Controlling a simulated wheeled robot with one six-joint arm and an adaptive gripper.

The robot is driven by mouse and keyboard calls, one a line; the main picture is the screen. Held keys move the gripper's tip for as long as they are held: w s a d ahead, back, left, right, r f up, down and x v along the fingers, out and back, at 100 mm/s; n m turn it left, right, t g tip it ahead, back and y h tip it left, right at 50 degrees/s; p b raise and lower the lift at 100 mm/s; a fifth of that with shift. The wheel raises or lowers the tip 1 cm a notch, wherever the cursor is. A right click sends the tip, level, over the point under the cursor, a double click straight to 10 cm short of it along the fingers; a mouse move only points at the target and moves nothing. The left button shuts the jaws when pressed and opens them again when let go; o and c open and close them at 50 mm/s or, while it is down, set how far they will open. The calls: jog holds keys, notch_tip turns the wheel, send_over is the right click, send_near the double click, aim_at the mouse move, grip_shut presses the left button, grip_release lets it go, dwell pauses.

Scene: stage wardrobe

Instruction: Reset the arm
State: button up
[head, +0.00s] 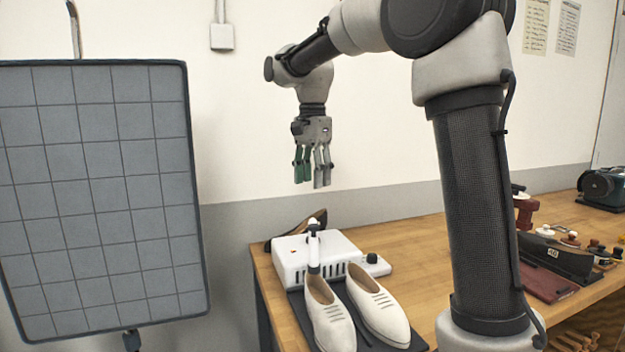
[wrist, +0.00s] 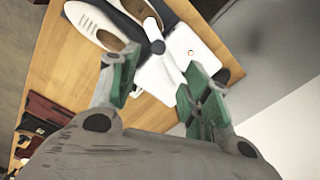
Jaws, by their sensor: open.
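My gripper (head: 312,165) hangs from my arm above the left end of the workbench, fingers pointing down and apart. In the wrist view my gripper (wrist: 160,90) shows its two green-padded fingers spread with nothing between them. Below it in the head view is a white device (head: 345,258) with an upright post, and a pair of white shoes (head: 375,303) on a dark mat. The device also shows past the fingertips in the wrist view (wrist: 200,50). My gripper touches none of these.
The wooden workbench (head: 425,257) runs to the right. A large grey gridded panel (head: 100,190) stands at left. The air around my gripper is clear.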

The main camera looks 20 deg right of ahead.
jog(key=f+n, duration=0.2)
jog(key=n, duration=0.1)
jog(key=s+f+n, duration=0.1)
jog(key=f+n, duration=0.1)
jog(key=n, duration=0.1)
jog(key=shift+d, duration=0.1)
jog(key=s+d+f+n+t, duration=0.2)
jog(key=s+d, duration=0.3)
jog(key=s, duration=0.8)
jog(key=s+d+f+n+t, duration=0.2)
jog(key=s+d+n, duration=0.2)
jog(key=s, duration=1)
jog(key=shift+s+d+n, duration=0.15)
jog(key=shift+d+n, duration=0.2)
jog(key=shift+n, duration=0.15)
